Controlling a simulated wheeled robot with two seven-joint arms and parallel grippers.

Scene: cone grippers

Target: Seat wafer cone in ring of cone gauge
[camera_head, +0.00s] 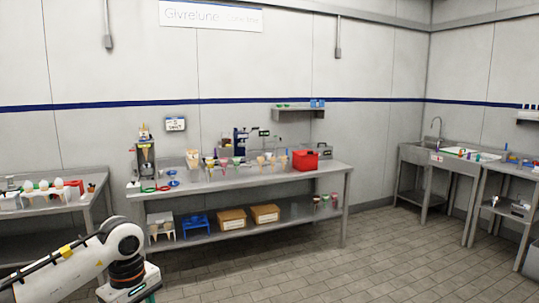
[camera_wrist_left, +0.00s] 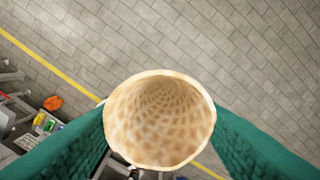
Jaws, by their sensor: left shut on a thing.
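The wafer cone (camera_wrist_left: 160,120) is held in my left gripper (camera_wrist_left: 160,135). In the left wrist view its round, open mouth faces the camera and its waffle-patterned inside shows; the tip is hidden. The green fingers press on it from both sides. In the head view only a sliver of green finger (camera_head: 151,298) shows at the bottom edge, and the cone is not visible there. I cannot single out the cone gauge for certain among the small items on the middle bench (camera_head: 262,178). Below the cone is floor, well apart from any bench. My right gripper is not in view.
The middle bench carries a dark machine (camera_head: 145,158), a red bin (camera_head: 305,160) and several cones in stands. Boxes (camera_head: 232,218) sit on its lower shelf. Another bench (camera_head: 45,203) is at left, a sink bench (camera_head: 440,160) at right. Tiled floor (camera_head: 300,262) in front is clear.

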